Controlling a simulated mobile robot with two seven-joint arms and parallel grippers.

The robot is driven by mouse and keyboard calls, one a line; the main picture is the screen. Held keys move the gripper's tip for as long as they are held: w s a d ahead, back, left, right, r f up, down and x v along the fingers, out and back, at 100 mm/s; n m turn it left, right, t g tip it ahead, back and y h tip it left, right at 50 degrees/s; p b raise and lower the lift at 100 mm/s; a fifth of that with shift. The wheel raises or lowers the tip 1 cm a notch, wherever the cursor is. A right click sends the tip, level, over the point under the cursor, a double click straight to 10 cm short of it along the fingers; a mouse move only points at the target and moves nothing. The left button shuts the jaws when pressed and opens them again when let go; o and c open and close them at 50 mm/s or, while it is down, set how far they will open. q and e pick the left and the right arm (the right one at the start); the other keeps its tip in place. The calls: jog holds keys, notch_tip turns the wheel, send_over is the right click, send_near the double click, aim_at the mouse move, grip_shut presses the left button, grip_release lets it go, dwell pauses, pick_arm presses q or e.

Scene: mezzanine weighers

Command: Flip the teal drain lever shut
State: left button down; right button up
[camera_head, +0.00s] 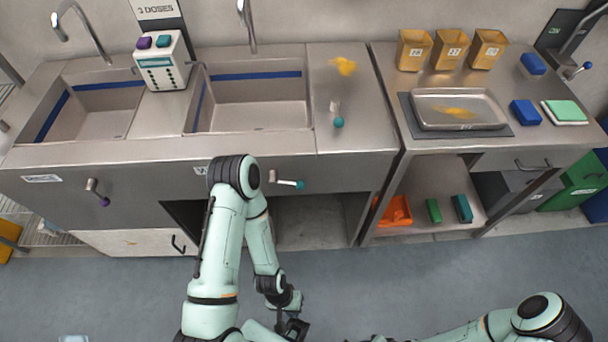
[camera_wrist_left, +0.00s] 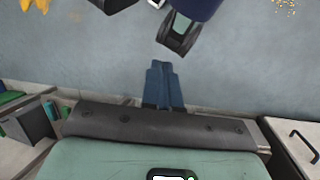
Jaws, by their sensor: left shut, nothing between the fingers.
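The teal drain lever (camera_head: 290,184) is on the front panel of the sink unit, below the right basin. Its handle points sideways to the right, nearly level. My left arm stands in front of the unit, with its elbow close to the left of the lever. My left gripper (camera_wrist_left: 165,85) is shut and empty in the left wrist view, over bare floor. In the head view it is low and dark near the bottom edge, well away from the lever. The lever does not show clearly in the left wrist view. My right gripper is out of view.
A purple-tipped lever (camera_head: 97,195) hangs tilted downward below the left basin. A small teal-knobbed fitting (camera_head: 337,120) is on the countertop. A metal tray (camera_head: 425,112) lies on the right counter. The floor (camera_head: 400,285) before the units is clear.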

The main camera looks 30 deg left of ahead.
pick_arm(q)
notch_tip(320, 180, up, 36)
jog(key=n+t+y+b, duration=0.2)
jog(key=y+b, duration=0.1)
jog(key=y, duration=0.3)
send_over(301, 183)
jog(key=s+d, duration=0.1)
jog(key=d, duration=0.3)
jog(key=shift+s+f, duration=0.15)
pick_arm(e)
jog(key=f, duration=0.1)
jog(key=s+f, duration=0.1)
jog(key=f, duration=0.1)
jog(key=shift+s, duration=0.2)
pick_arm(q)
jog(key=shift+f, duration=0.1)
jog(key=x, duration=1.4)
jog(key=shift+a, duration=0.2)
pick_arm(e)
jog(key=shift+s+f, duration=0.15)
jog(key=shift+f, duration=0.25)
pick_arm(q)
jog(key=shift+f, duration=0.1)
